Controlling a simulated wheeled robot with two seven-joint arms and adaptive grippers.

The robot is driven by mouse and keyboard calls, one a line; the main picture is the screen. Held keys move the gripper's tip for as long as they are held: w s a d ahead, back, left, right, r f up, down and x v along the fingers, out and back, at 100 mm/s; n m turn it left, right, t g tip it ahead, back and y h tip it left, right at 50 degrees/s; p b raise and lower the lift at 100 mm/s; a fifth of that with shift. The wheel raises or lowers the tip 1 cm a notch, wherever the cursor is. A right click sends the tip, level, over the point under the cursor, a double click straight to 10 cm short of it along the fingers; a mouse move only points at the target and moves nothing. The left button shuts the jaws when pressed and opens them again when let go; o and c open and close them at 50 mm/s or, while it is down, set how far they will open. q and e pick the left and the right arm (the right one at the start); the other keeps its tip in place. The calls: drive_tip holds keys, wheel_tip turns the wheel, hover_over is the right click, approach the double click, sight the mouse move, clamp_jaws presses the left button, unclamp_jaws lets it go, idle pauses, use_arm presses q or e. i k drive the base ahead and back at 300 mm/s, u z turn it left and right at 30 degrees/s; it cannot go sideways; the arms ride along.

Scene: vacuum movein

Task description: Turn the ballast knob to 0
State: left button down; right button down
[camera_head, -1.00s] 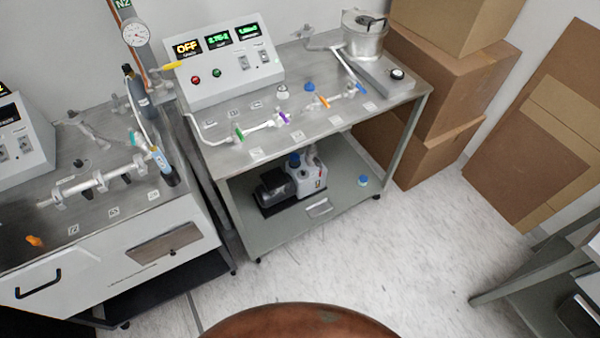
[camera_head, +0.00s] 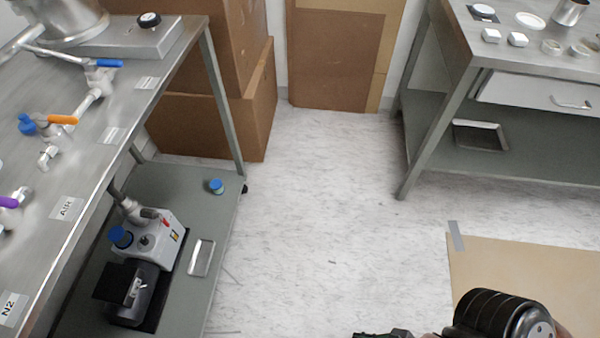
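The vacuum pump (camera_head: 160,245), a pale grey and black unit, sits on the lower shelf of the left bench. A blue cap (camera_head: 120,237) and a small dark round knob (camera_head: 143,241) show on its top. I cannot tell for sure which part is the ballast knob, and no markings on it can be read. A black ribbed part of my own arm (camera_head: 503,316) shows at the bottom right, well away from the pump. Neither gripper's fingers can be seen.
The lower shelf (camera_head: 205,225) also holds a loose blue cap (camera_head: 216,186) and a metal tray (camera_head: 201,258). The bench top (camera_head: 130,95) overhangs the pump's left side. Cardboard boxes (camera_head: 205,110) stand behind. The floor (camera_head: 330,200) is open between the benches. Cardboard (camera_head: 530,270) lies at right.

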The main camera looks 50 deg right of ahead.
sight(144, 241)
drive_tip(key=z, duration=1.85)
drive_tip(key=i, duration=1.05)
drive_tip(key=u, duration=2.1)
